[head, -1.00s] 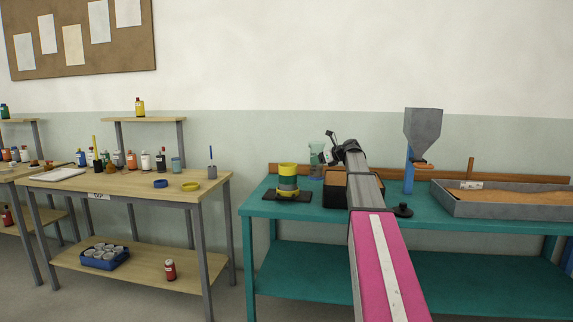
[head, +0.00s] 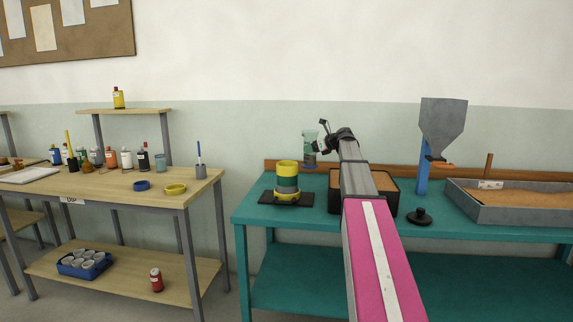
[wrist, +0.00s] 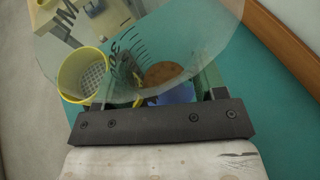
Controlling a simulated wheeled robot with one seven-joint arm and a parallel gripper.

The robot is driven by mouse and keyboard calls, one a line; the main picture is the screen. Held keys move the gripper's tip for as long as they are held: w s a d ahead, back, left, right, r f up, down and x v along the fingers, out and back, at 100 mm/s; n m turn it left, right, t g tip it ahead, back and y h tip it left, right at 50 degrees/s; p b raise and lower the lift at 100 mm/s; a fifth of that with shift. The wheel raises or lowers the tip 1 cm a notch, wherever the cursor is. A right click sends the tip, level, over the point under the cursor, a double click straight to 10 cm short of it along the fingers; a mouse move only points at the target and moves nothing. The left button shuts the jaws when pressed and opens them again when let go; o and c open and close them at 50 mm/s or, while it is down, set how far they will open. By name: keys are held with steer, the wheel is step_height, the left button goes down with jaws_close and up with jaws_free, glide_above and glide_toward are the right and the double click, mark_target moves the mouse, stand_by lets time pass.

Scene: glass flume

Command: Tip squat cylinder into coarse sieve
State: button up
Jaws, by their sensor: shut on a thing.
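The squat cylinder (head: 309,147) is clear and greenish, with a bluish base. My gripper (head: 324,146) is shut on it and holds it roughly upright, raised beside and right of the sieve stack. In the wrist view the clear cylinder (wrist: 205,35) with dark scale marks fills the upper middle, above my gripper (wrist: 160,100). Brown grainy matter (wrist: 165,74) shows through it. The coarse sieve (head: 287,167) is the yellow ring atop a stack with a green-grey middle. Its yellow rim and mesh (wrist: 88,75) show at left in the wrist view, partly overlapped by the cylinder.
The stack stands on a dark base (head: 268,198) on the teal bench (head: 300,216). A black box of sand (head: 393,200) stands behind my arm. Right of it are a black knobbed lid (head: 419,216), a grey hopper (head: 442,125) and a long sand tray (head: 515,212).

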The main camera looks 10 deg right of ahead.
mark_target(308, 166)
steer(key=shift+s+a+r, duration=0.1)
stand_by(0.3)
steer(key=shift+s+a+r+n+t+h, duration=0.15)
steer(key=shift+a+r+n+t+h, duration=0.1)
steer(key=shift+n+h, duration=0.35)
steer(key=shift+s+a+r+n+t+h, duration=0.2)
steer(key=shift+n+h, duration=0.2)
steer(key=shift+n, duration=0.3)
steer(key=shift+s+a+f+n+t+h, duration=0.1)
steer(key=shift+s+a+n+t+h, duration=0.1)
steer(key=shift+a+n+h, duration=0.25)
steer(key=shift+s+a+f+n+t+h, duration=0.15)
steer(key=shift+a+n+h, duration=0.15)
steer(key=shift+n+h, duration=0.2)
steer(key=shift+f+n+t+h, duration=0.2)
steer(key=shift+n+t+h, duration=0.15)
steer(key=shift+n, duration=0.3)
steer(key=shift+f, duration=0.1)
steer(key=shift+d+f+n+t+h+p, duration=0.1)
steer(key=shift+f+n+t+h+p, duration=0.45)
steer(key=shift+n+h, duration=0.35)
steer(key=shift+r+n+t, duration=0.3)
steer(key=shift+r+n, duration=0.05)
steer(key=shift+n, duration=0.35)
steer(key=shift+s+a+r+n+t+h+p, duration=0.4)
steer(key=shift+a+r+n+h+p, duration=0.1)
steer(key=shift+a+r+n, duration=0.25)
stand_by(0.5)
